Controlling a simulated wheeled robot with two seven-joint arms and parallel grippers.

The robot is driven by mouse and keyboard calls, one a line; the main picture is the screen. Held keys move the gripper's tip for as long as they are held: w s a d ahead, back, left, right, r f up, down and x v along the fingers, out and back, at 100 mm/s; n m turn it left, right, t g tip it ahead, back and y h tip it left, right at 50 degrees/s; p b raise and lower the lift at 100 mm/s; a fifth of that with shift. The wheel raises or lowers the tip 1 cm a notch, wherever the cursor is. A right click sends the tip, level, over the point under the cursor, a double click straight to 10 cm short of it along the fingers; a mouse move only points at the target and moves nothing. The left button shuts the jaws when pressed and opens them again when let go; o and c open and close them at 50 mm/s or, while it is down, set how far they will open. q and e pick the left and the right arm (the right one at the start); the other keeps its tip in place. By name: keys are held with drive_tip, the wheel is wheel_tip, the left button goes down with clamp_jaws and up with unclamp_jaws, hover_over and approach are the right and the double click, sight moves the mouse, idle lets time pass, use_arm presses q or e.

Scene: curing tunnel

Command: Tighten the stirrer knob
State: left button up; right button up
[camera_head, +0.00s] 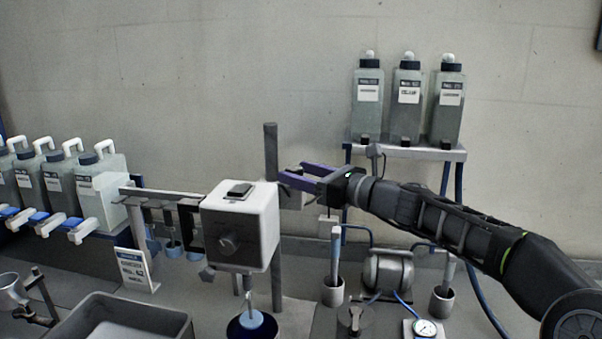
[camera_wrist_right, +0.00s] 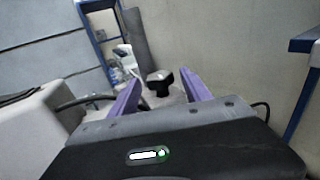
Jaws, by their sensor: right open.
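The stirrer (camera_head: 246,222) is a white box with a dark round knob (camera_head: 228,243) on its front face and a dark pad on top. It sits beside a dark upright rod (camera_head: 270,150), with a shaft below it. My right gripper (camera_head: 292,172) is right of the rod, its purple fingers apart and pointing left. In the right wrist view, a black lobed knob (camera_wrist_right: 159,80) shows beyond and between the open fingertips (camera_wrist_right: 160,86); I see no contact. The white housing (camera_wrist_right: 40,130) is at the left there. My left gripper is out of view.
Several bottles (camera_head: 98,190) stand at the left and a group stands on a raised shelf (camera_head: 420,151) behind my right arm. A grey bin (camera_head: 115,312), a metal tank (camera_head: 388,268) and a gauge (camera_head: 425,328) occupy the bench. The wall behind is bare.

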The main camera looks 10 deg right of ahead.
clamp_jaws()
drive_tip(key=m+t+h+b, duration=0.1)
drive_tip(key=b, duration=0.1)
drive_tip(key=m+t+h+b, duration=0.1)
drive_tip(key=h+b, duration=0.1)
drive_tip(key=b, duration=0.1)
drive_tip(key=m+t+h+b, duration=0.1)
drive_tip(key=b, duration=0.1)
drive_tip(key=shift+s+a+f+h, duration=0.25)
drive_tip(key=shift+a+h, duration=0.15)
drive_tip(key=shift+r+m+h+b, duration=0.2)
drive_tip(key=shift+m+h+b, duration=0.4)
drive_tip(key=shift+m, duration=0.1)
drive_tip(key=shift+d+r+t, duration=0.1)
drive_tip(key=shift+t, duration=0.2)
unclamp_jaws()
drive_tip(key=shift+w, duration=0.1)
